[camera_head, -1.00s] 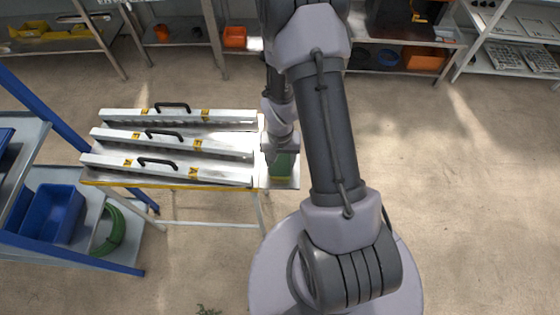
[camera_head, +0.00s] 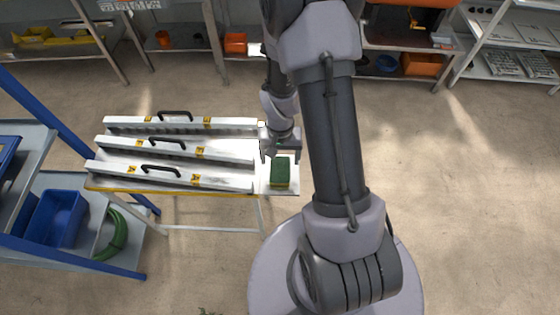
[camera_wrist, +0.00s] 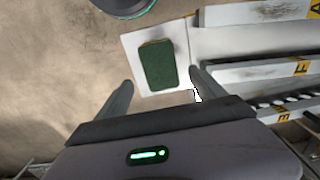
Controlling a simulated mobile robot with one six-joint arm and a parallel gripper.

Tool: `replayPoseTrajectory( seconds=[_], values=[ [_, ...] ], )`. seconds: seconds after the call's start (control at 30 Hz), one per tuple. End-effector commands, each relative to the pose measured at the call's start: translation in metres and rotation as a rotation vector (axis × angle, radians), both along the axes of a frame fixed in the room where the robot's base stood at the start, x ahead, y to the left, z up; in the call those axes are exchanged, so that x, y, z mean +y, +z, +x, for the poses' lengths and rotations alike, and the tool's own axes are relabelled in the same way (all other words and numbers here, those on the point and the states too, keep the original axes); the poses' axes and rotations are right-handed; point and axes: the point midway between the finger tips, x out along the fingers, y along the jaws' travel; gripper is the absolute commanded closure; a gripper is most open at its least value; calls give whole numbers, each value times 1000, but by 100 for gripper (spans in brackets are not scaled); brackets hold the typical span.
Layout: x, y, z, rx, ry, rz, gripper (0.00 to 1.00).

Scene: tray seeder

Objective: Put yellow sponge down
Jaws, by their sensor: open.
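The sponge (camera_head: 280,171), dark green on top with a thin yellow edge at its side, lies on the white end plate (camera_head: 262,187) at the right of the bench. In the wrist view the sponge (camera_wrist: 158,65) lies flat on the white plate (camera_wrist: 135,41), ahead of the fingertips. My gripper (camera_wrist: 162,85) is open, its two fingers spread on either side with nothing between them. In the head view my gripper (camera_head: 281,150) is just behind the sponge, apart from it.
Several metal bars with black handles, such as the front bar (camera_head: 170,177), lie on the bench left of the sponge. A blue-framed shelf with a blue bin (camera_head: 58,215) stands at the left. Shelves line the back. The floor at right is clear.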

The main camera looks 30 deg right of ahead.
Motion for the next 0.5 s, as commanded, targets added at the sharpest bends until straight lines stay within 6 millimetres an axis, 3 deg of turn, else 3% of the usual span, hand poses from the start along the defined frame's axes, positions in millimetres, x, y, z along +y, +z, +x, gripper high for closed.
replayPoseTrajectory(
  seconds=[0.03,0.1,0.3,0.37,0.47,0.5],
  values=[
    [0,20,1,-3,0,-1,21],
    [0,37,1,-2,0,0,21],
    [1,64,1,-6,1,-2,21],
    [5,82,5,-28,8,-5,21],
    [24,145,9,-111,29,-11,21],
    [37,177,7,-157,44,-9,21]
  ],
)
